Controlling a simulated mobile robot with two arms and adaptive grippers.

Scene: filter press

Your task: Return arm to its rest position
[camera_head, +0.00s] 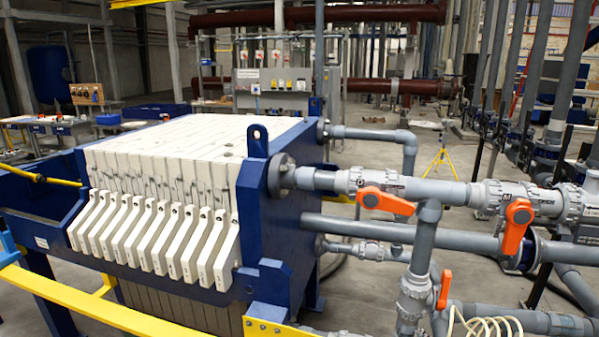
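Neither of my arms nor my grippers shows in the head view. The filter press (180,170) stands at the left centre, with a stack of white plates held in a blue frame (268,192). A row of white plate handles (150,235) sticks out along its near side. Whether my grippers are open or shut is not shown.
Grey pipes (420,190) with orange valve handles (386,201) run from the press to the right. A yellow rail (95,303) crosses the lower left. A coiled cream hose (483,326) lies at the bottom right. A control cabinet (288,88) stands behind.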

